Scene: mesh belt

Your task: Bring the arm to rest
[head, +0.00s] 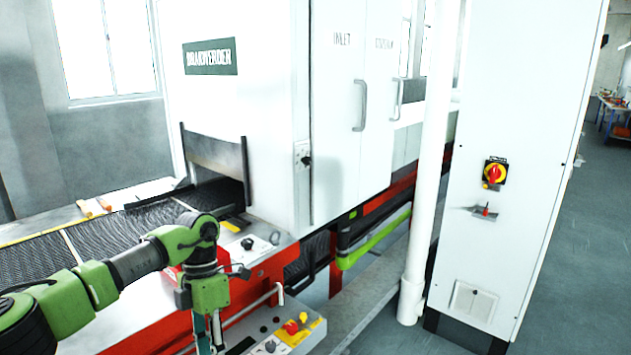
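My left arm, green and black, comes in from the lower left and bends down over the front of the machine. My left gripper (208,338) hangs below the wrist at the bottom edge, beside the control panel. Its fingertips are cut off or too small to make out, so I cannot tell whether it is open or shut. I see nothing held in it. My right arm and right gripper are not in view.
A mesh belt (95,243) runs into the white machine (260,100). A control panel (285,337) with red and yellow buttons lies right of my gripper. A white pipe (425,190) and tall cabinet (525,130) stand at right. Grey floor (590,230) is clear beyond.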

